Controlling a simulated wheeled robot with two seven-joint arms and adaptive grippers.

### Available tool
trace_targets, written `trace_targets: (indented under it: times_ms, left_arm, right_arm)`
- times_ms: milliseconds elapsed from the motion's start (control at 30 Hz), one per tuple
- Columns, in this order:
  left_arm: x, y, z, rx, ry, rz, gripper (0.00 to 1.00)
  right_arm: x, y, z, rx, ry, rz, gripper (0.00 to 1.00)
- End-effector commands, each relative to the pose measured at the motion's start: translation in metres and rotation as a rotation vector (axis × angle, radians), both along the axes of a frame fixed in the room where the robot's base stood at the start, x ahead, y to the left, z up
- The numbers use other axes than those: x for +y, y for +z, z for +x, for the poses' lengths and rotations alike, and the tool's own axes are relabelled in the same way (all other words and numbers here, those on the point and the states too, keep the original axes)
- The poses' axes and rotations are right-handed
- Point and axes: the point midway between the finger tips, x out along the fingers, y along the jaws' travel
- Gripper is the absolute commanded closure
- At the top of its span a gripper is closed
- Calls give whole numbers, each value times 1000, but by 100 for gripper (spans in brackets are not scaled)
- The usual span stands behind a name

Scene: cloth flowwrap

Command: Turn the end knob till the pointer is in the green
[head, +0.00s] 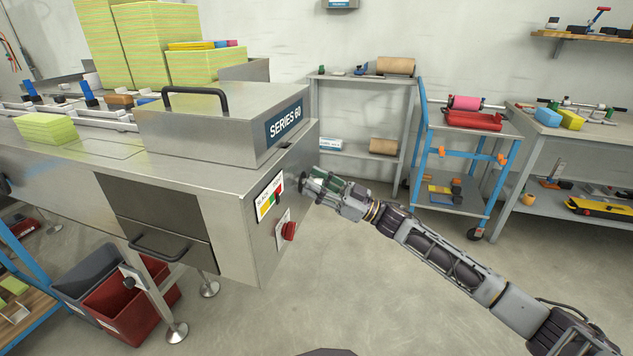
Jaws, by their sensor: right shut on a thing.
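The end knob (303,185) is a small dark shape on the end face of the steel machine (225,230), mostly hidden by my right gripper. My right gripper (309,187) comes in from the right and is shut on the knob. My left gripper is not in view.
A red button (289,231) sticks out below the gauge. A box-shaped cover (215,125) marked SERIES 60 stands on top of the machine. A blue cart (470,150) and grey shelves (360,115) stand behind my right arm. The floor in front is clear.

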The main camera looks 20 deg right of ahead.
Motion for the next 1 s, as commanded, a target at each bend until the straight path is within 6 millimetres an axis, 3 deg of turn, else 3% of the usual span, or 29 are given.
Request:
trace_targets:
  times_ms: [400,1000]
  left_arm:
    - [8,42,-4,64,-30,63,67]
    - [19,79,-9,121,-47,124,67]
  right_arm:
    - [0,1,0,-311,-1,-212,88]
    - [2,-2,-2,-756,1,-513,88]
